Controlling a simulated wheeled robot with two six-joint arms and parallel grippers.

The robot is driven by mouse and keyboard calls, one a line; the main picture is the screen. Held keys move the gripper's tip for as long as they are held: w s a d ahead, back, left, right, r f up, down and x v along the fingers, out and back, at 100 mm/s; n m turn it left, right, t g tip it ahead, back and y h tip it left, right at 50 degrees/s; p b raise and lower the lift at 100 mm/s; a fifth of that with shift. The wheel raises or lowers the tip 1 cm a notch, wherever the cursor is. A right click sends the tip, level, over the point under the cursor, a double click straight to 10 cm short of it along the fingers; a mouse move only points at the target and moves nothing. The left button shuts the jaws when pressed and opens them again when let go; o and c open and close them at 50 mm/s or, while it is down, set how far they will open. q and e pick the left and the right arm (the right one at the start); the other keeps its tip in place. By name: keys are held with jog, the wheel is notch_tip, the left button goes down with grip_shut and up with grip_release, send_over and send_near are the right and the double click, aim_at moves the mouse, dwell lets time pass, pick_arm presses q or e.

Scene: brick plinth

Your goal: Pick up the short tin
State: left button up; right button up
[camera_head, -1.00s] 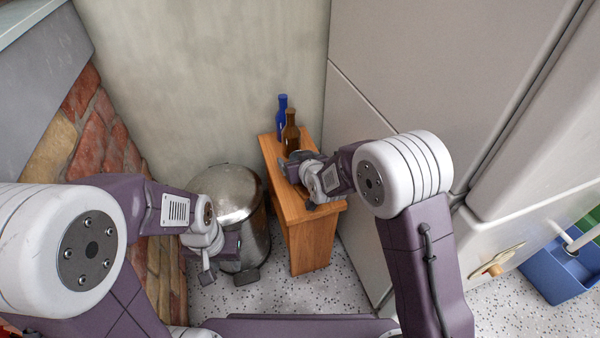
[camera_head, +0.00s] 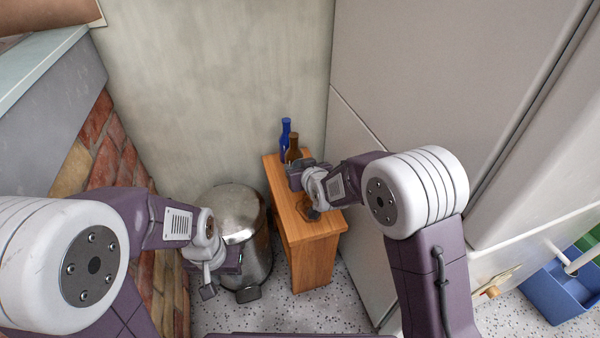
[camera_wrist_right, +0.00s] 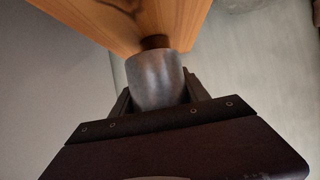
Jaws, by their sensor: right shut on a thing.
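The short tin (camera_wrist_right: 157,80) is a plain grey, rounded cylinder in the right wrist view. My right gripper (camera_wrist_right: 160,100) is shut on it, with one dark finger at each side. In the head view my right gripper (camera_head: 297,176) is over the small wooden table (camera_head: 285,205), in front of the bottles; the tin cannot be made out there, and the gripper and wrist cover that area. My left gripper (camera_head: 222,275) hangs low in front of the metal bin; its finger gap is not clear.
A blue bottle (camera_head: 286,140) and a brown bottle (camera_head: 293,152) stand at the table's back. A metal pedal bin (camera_head: 238,212) is left of the table. The fridge (camera_head: 410,100) rises close on the right, and a wall (camera_head: 220,90) is behind.

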notch_tip(320, 180, up, 12)
jog(key=p, duration=0.6)
jog(key=shift+r, duration=0.25)
